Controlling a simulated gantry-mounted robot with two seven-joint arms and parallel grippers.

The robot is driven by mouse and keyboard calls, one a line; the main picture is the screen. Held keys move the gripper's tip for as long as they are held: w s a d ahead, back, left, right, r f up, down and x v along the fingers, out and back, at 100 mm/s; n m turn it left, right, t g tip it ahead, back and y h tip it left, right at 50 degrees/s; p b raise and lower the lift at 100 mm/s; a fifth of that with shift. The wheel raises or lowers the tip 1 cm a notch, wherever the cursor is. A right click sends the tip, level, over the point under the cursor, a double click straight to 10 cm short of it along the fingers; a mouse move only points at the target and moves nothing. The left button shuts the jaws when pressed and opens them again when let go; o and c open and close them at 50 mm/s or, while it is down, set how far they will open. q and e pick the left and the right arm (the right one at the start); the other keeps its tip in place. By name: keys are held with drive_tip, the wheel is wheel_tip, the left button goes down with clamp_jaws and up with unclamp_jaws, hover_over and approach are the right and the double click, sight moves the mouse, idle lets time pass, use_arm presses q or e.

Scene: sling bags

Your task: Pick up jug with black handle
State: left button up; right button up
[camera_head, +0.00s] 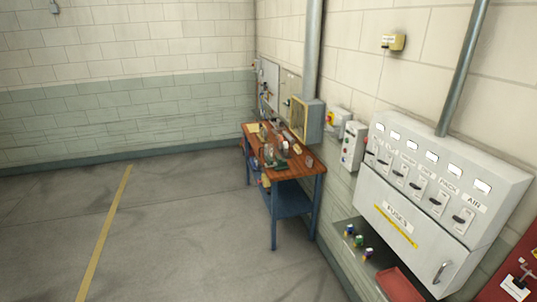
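No jug with a black handle can be made out for certain. A workbench (309,182) with a wooden top and blue legs stands against the right wall. A cluster of small items (276,152) lies on its top, too small to tell apart; a jug may be among them. Neither of my grippers shows in the head view.
A grey fuse cabinet (399,217) juts from the right wall, with small bottles (359,241) and a red tray (399,285) below it. An open yellow-edged box (308,120) hangs above the bench. The grey floor (180,235) left of the bench is clear.

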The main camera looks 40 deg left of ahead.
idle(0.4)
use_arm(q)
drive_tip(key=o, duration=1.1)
